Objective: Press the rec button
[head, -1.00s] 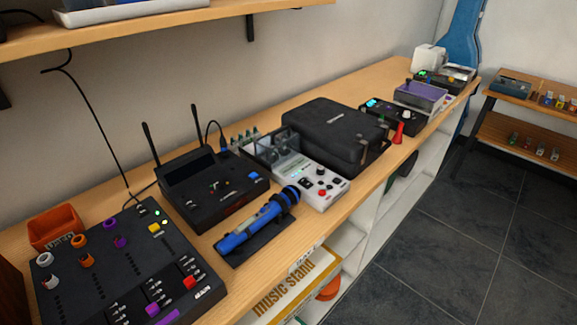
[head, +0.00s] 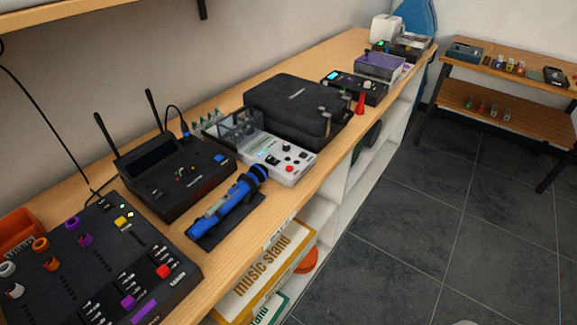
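A light grey and white device (head: 297,177) stands on the long wooden bench in the head view. Its top carries a red button (head: 289,169), dark knobs and a small lit display. A clear cover sits at its left end. The black mixer (head: 88,278) at the lower left also has a red button (head: 163,271). Labels are too small to read, so I cannot tell which button is marked rec. My gripper is not in view.
A blue microphone (head: 232,205) lies on a dark holder before a black receiver with two antennas (head: 180,178). A black case (head: 297,105) stands behind the white device. A red cone (head: 360,103) is near the bench edge. Tiled floor (head: 400,235) at right is clear.

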